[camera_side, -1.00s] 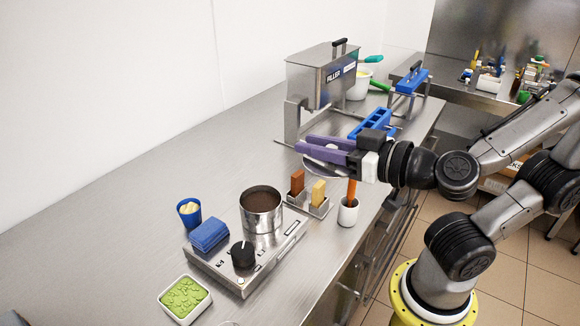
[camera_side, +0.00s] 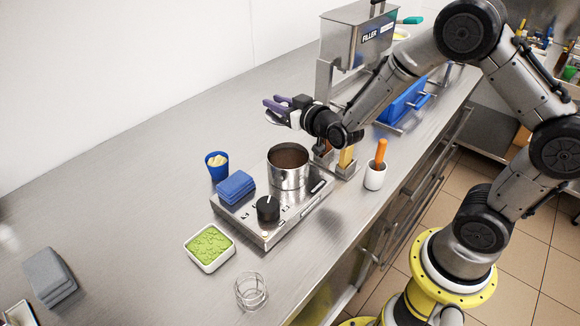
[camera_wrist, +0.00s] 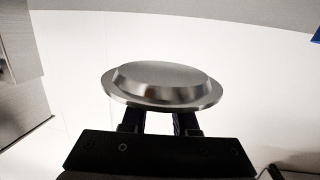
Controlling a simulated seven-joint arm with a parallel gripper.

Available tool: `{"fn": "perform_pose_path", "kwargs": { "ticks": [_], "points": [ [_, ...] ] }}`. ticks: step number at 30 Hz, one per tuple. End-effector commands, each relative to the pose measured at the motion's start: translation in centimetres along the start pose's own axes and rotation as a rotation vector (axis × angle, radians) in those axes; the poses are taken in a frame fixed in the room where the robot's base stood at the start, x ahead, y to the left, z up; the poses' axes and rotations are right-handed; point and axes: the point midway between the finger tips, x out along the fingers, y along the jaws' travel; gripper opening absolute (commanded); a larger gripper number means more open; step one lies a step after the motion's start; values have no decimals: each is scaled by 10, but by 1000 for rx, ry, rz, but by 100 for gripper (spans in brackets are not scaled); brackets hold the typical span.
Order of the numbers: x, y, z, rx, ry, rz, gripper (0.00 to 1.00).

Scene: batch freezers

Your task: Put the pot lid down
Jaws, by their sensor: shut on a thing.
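The pot lid (camera_wrist: 162,84) is a round, shiny metal disc in the wrist view, held out in front of the fingers. In the side view only a sliver of the lid (camera_side: 274,119) shows by the purple fingers. My gripper (camera_side: 277,109) is shut on the lid and holds it above the counter, behind the pot and left of the filler. It also shows in the wrist view (camera_wrist: 159,122). The metal pot (camera_side: 289,172) stands uncovered on the hot plate (camera_side: 288,218), with dark brown contents.
Blue folded cloths (camera_side: 235,187) lie on the hot plate's left part, beside a blue cup (camera_side: 217,166). The filler (camera_side: 352,45) stands right of my gripper. A white cup with an orange-handled tool (camera_side: 375,175) is near the front edge. The counter's back left (camera_side: 140,150) is clear.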

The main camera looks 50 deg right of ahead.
Motion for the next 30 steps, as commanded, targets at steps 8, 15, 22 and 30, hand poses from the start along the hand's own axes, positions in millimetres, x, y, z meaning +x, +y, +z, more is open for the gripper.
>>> {"fn": "perform_pose_path", "kwargs": {
  "ticks": [8,15,22,30],
  "points": [
    [27,-36,-4,-24,6,-149,0],
    [26,-41,-5,-26,3,-162,0],
    [24,-29,3,-21,-2,-126,0],
    [-30,-1,-22,8,10,46,0]
  ]
}}
